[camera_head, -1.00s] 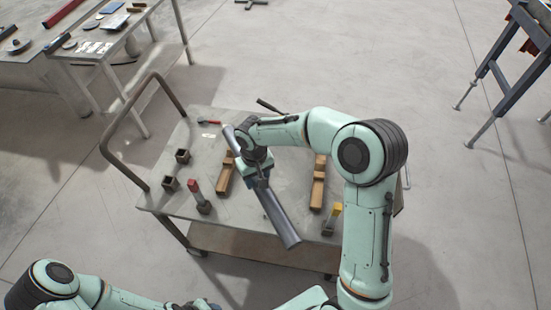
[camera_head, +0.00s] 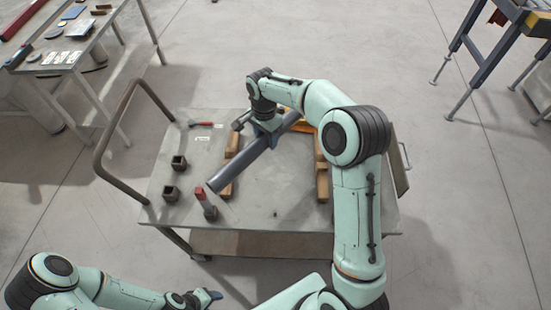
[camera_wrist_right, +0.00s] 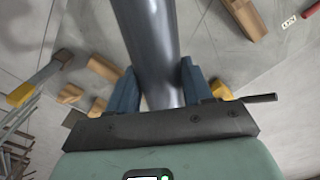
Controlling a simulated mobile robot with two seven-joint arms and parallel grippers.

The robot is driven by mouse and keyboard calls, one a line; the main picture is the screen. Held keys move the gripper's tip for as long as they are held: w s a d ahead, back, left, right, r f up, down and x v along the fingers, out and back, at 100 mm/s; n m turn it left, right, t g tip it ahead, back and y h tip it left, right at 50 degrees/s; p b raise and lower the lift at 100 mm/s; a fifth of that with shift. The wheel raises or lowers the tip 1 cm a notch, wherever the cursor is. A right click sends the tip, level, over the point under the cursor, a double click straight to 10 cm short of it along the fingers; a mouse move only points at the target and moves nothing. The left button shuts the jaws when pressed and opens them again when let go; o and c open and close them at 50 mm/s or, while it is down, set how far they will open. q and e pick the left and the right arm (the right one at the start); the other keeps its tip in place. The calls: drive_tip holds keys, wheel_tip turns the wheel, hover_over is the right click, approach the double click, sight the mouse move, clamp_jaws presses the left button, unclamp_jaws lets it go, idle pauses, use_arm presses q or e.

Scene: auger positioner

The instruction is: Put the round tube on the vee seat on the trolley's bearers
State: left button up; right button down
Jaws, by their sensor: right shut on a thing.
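The grey round tube (camera_head: 243,163) is held aslant above the trolley top, its near end at the lower left and its far end at the upper right. My right gripper (camera_head: 266,135) is shut on it towards its far end; the right wrist view shows the tube (camera_wrist_right: 152,40) between the blue fingers (camera_wrist_right: 160,88). The trolley (camera_head: 270,195) carries two wooden bearers, the left bearer (camera_head: 227,189) partly behind the tube and the right bearer (camera_head: 321,182) beside my arm. I cannot make out the vee seat clearly. My left gripper (camera_head: 208,298) is low at the picture's bottom, its jaws unclear.
A red-topped post (camera_head: 203,203) stands near the tube's near end. Two dark square blocks (camera_head: 175,175) and a red-handled tool (camera_head: 203,125) lie on the trolley's left. A bent handle (camera_head: 104,150) rises at its left edge. The front middle is bare.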

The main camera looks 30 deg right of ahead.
drive_tip(key=w+d+r+m, duration=0.1)
drive_tip(key=m, duration=0.2)
drive_tip(key=w+d+r+m, duration=0.1)
drive_tip(key=d+m, duration=0.1)
drive_tip(key=m, duration=0.1)
drive_tip(key=d+r+m, duration=0.1)
drive_tip(key=m, duration=0.2)
drive_tip(key=shift+w+d+r, duration=0.25)
drive_tip(key=shift+w+r, duration=0.1)
drive_tip(key=shift+w, duration=0.05)
drive_tip(key=shift+w+d+r+m, duration=0.1)
drive_tip(key=shift+d+m, duration=0.05)
drive_tip(key=shift+m, duration=0.55)
drive_tip(key=shift+w+d+f+b, duration=0.1)
drive_tip(key=shift+f+b, duration=0.45)
drive_tip(key=shift+f, duration=9.35)
use_arm(q)
drive_tip(key=shift+s+f, duration=0.7)
drive_tip(key=shift+s, duration=0.05)
use_arm(e)
drive_tip(key=shift+f, duration=0.1)
drive_tip(key=shift+c, duration=2.3)
unclamp_jaws()
drive_tip(key=shift+f, duration=0.1)
